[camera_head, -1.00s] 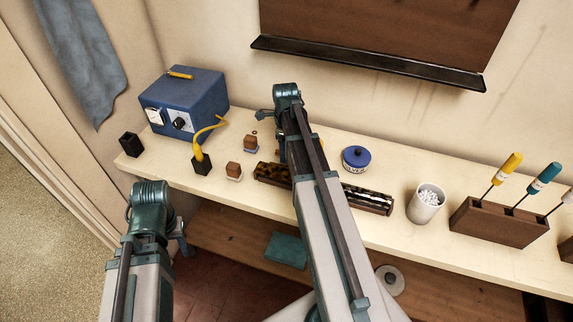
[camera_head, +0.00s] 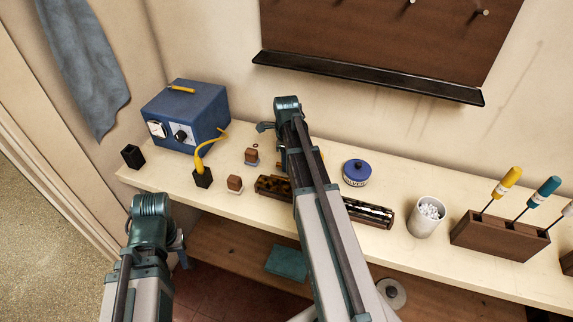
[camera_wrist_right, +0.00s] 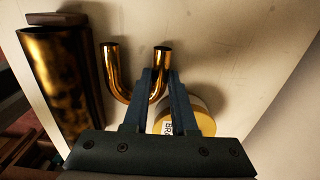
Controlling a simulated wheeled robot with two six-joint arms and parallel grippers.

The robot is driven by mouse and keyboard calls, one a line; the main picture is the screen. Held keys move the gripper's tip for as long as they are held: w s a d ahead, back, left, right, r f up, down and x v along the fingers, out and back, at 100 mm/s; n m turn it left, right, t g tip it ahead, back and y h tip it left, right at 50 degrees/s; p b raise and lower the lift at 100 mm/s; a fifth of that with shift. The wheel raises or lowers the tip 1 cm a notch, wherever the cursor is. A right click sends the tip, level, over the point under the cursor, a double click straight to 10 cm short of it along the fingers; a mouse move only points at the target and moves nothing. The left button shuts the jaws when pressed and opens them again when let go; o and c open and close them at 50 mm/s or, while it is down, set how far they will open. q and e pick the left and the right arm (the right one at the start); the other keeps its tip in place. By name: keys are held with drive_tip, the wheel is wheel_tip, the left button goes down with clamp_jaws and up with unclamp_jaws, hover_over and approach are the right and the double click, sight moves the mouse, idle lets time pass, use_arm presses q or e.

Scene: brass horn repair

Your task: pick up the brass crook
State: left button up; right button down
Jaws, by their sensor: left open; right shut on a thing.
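The brass crook (camera_wrist_right: 122,88) is a shiny U-shaped tube in the right wrist view, its two open ends pointing away from the gripper. My right gripper (camera_wrist_right: 158,82) is shut on the crook's right leg. The crook looks at or just above the bench top; I cannot tell whether it touches. My left gripper (camera_head: 184,251) is open and empty in front of the bench's left part, apart from the bench things.
A yellow-topped round tin (camera_wrist_right: 185,115) lies close beside the crook.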

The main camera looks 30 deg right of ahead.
wheel_tip(320, 180, up, 10)
drive_tip(key=p, duration=0.9)
drive_tip(key=shift+f, duration=0.2)
drive_tip(key=shift+s, duration=0.1)
